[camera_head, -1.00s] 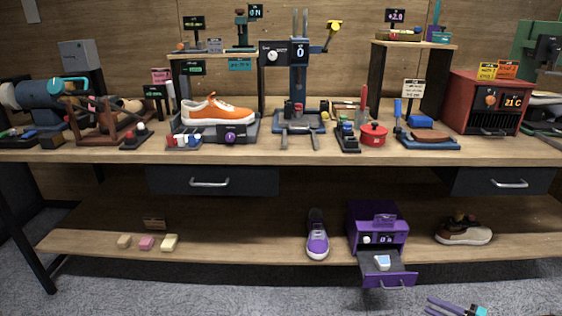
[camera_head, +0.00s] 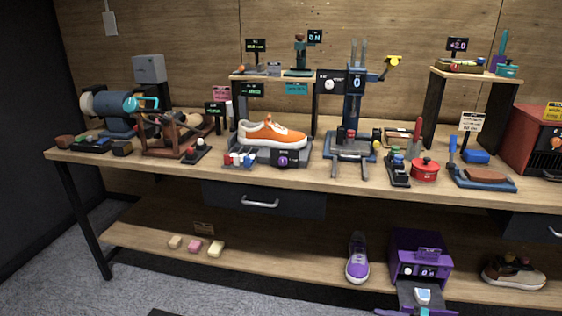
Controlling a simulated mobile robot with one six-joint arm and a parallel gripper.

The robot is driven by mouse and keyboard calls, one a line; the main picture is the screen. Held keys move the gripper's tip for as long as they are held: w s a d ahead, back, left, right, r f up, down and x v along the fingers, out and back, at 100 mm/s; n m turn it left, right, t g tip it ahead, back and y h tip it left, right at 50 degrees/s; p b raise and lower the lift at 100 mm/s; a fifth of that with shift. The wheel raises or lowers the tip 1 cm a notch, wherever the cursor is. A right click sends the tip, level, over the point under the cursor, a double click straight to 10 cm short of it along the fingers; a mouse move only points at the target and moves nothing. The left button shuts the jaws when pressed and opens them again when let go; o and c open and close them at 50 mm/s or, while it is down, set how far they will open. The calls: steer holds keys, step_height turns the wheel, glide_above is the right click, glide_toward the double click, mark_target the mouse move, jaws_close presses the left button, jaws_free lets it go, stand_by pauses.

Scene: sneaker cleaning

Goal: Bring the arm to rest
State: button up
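Only a small part of my gripper (camera_head: 384,312) shows at the bottom edge, in front of the purple box's drawer. Bluish-purple finger pieces and a bit of teal are visible there. The rest of the gripper and arm is cut off by the frame. I cannot tell whether its fingers are apart or closed, and nothing held can be made out.
The purple box (camera_head: 420,252) stands on the lower shelf with its drawer open and a small whitish item (camera_head: 422,296) in it. A purple sneaker (camera_head: 357,262) is beside it. An orange sneaker (camera_head: 270,134) sits on a stand on the crowded workbench (camera_head: 330,178).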

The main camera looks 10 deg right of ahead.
steer(key=s+a+n+g+p, duration=0.25)
steer(key=a+g+p, duration=0.3)
steer(key=a, duration=1.25)
steer(key=s+a+n+g+h+p, duration=0.3)
steer(key=s+a+g, duration=0.4)
steer(key=a, duration=0.6)
steer(key=s+a+n+g+h+p, duration=0.1)
steer(key=s+a+h+p, duration=0.15)
steer(key=s, duration=0.45)
steer(key=s+a+n+g+h+p, duration=0.1)
steer(key=s+a+n+h+p, duration=0.15)
steer(key=s, duration=0.45)
steer(key=s+d+f+h, duration=0.1)
steer(key=s+d+h, duration=0.2)
steer(key=d, duration=0.7)
steer(key=shift+s+d+f+t+h+p, duration=0.15)
steer(key=shift+f+t+h+p, duration=0.25)
steer(key=shift+h, duration=0.8)
steer(key=shift+d+r, duration=0.1)
